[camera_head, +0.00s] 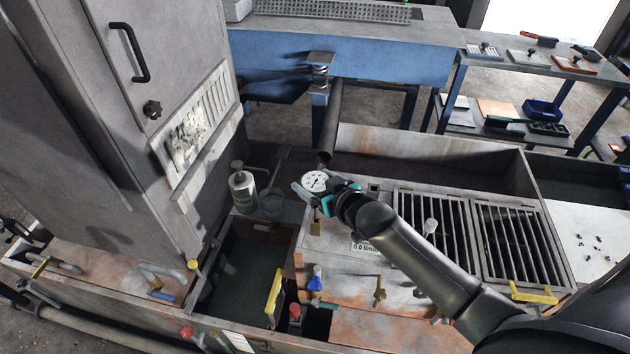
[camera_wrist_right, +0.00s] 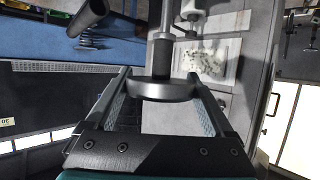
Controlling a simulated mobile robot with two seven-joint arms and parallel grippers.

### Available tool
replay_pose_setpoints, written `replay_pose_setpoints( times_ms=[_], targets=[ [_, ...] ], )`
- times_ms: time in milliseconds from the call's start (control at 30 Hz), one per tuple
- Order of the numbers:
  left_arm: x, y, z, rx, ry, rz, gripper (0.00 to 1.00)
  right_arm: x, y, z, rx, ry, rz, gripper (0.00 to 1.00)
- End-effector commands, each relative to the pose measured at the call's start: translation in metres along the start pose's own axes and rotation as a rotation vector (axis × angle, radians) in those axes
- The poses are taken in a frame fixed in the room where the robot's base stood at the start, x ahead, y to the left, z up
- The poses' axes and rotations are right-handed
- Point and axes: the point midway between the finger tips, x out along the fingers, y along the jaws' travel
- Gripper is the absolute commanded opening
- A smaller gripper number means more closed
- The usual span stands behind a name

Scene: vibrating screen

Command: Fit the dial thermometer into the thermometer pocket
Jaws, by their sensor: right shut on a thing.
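The dial thermometer (camera_head: 314,181) has a round white face and shows near the middle of the head view. My right gripper (camera_head: 326,186) is shut on it, and the dial is held above the near corner of the grey tank. In the right wrist view the dial (camera_wrist_right: 163,90) is edge-on between the two fingers (camera_wrist_right: 163,100), and its grey stem (camera_wrist_right: 162,55) points away from the gripper. A small brass fitting (camera_head: 316,226) is below the dial in the head view. I cannot tell for sure which part is the thermometer pocket. My left gripper is not in view.
Two slatted grates (camera_head: 510,240) lie right of the gripper. A grey canister (camera_head: 243,188) stands to the left, close to a tall grey cabinet (camera_head: 140,110). Several valves, including a blue-handled one (camera_head: 316,280), and a yellow handle (camera_head: 274,292) are in front. A dark pipe (camera_head: 331,125) rises behind.

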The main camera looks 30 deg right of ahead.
Motion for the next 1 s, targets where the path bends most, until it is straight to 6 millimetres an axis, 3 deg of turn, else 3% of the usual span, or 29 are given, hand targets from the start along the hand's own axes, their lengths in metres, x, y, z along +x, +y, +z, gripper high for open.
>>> replay_pose_setpoints(
  times_ms=[1000],
  targets=[
    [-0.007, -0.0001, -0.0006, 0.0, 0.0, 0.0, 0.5, -0.0001, 0.0001, -0.0009, 0.0, 0.001, 0.0, 0.29]
  ],
)
